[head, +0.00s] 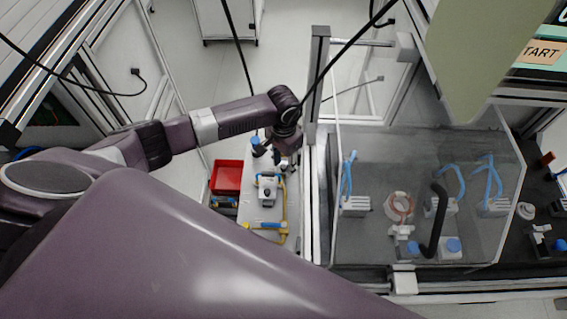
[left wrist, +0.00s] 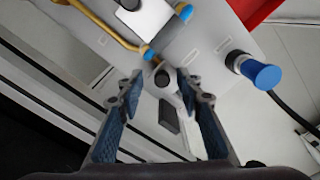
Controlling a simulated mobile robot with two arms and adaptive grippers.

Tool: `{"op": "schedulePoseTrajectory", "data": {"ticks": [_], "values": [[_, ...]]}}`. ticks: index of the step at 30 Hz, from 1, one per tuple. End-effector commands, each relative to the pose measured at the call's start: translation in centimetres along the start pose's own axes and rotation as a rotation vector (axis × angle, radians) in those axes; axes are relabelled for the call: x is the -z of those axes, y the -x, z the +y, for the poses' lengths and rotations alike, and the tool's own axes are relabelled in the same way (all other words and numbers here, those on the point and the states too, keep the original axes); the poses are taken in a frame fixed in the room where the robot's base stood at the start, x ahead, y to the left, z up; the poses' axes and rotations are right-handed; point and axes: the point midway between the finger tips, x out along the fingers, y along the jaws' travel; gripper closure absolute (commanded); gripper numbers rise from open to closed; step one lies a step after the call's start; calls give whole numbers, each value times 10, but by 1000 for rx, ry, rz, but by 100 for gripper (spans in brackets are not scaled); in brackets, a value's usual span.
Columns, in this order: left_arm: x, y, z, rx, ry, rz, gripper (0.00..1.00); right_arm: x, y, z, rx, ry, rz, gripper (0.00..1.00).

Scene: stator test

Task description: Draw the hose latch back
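My left gripper (head: 279,158) hangs over the grey bench panel (head: 258,215) in the head view. In the left wrist view its two blue-padded fingers (left wrist: 162,88) are apart, with nothing gripped. A small pale round-ended part (left wrist: 165,77) with a dark block (left wrist: 169,116) below it shows between and beyond the fingertips. It may be the hose latch, but I cannot tell for sure. A brass-coloured pipe (left wrist: 108,28) with blue fittings (left wrist: 149,53) runs beside it. Whether the fingers touch the part is not clear. My right gripper is not in view.
A blue-capped connector (left wrist: 258,72) with a black cable lies right of the fingers in the wrist view. A red bin (head: 227,177) stands left of the panel. A transparent enclosure (head: 375,160) with blue hoses stands to the right. Black cables hang overhead.

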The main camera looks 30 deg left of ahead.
Motion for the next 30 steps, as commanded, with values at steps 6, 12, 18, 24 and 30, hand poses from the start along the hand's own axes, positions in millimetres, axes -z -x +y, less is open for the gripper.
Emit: {"op": "schedulePoseTrajectory", "data": {"ticks": [6,12,18,24,30], "values": [[1,14,-1,1,1,4,67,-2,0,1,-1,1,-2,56],[2,54,0,1,-1,6,67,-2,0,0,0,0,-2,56],[1,94,0,1,-2,4,67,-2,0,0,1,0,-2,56],[0,116,1,0,0,1,67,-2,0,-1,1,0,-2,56],[0,120,0,1,0,-1,67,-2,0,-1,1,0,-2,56]]}}
